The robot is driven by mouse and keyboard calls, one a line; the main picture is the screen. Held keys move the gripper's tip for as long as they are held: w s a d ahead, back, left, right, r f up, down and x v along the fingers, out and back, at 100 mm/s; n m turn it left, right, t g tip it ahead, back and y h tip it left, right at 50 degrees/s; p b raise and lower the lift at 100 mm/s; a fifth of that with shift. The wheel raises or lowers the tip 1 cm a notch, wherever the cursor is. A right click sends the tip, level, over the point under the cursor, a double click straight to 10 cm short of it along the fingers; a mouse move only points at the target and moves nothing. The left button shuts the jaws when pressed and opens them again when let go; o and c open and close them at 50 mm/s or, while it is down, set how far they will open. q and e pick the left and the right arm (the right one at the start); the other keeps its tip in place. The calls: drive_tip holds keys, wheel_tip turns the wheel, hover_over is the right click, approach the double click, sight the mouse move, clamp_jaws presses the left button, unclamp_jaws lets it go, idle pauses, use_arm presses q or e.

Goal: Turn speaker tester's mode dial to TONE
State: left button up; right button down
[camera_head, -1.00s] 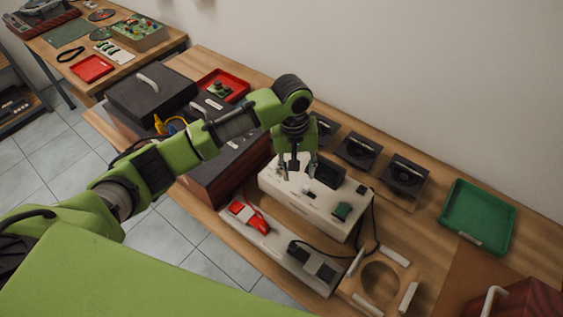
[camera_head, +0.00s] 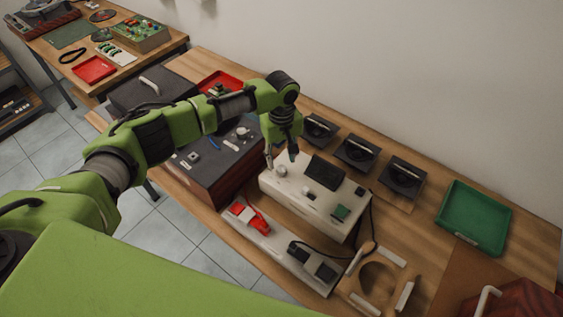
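The speaker tester (camera_head: 305,205) is a white box on the wooden bench, with a dark screen (camera_head: 325,172), a green part (camera_head: 341,212) and small knobs on top. A round pale knob (camera_head: 281,170), which looks like the mode dial, sits near its left end; its setting is too small to read. My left gripper (camera_head: 281,161) is just over that end, fingers pointing down and spread apart around or just behind the knob. I cannot tell whether they touch it. Nothing shows between the fingers except the knob area. My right gripper is not in view.
Several black speakers (camera_head: 356,153) stand behind. A dark hifi unit (camera_head: 215,160) is close on the left. A green tray (camera_head: 475,218) lies right.

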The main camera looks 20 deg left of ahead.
sight(281, 168)
use_arm(q)
drive_tip(key=shift+f, duration=2)
clamp_jaws()
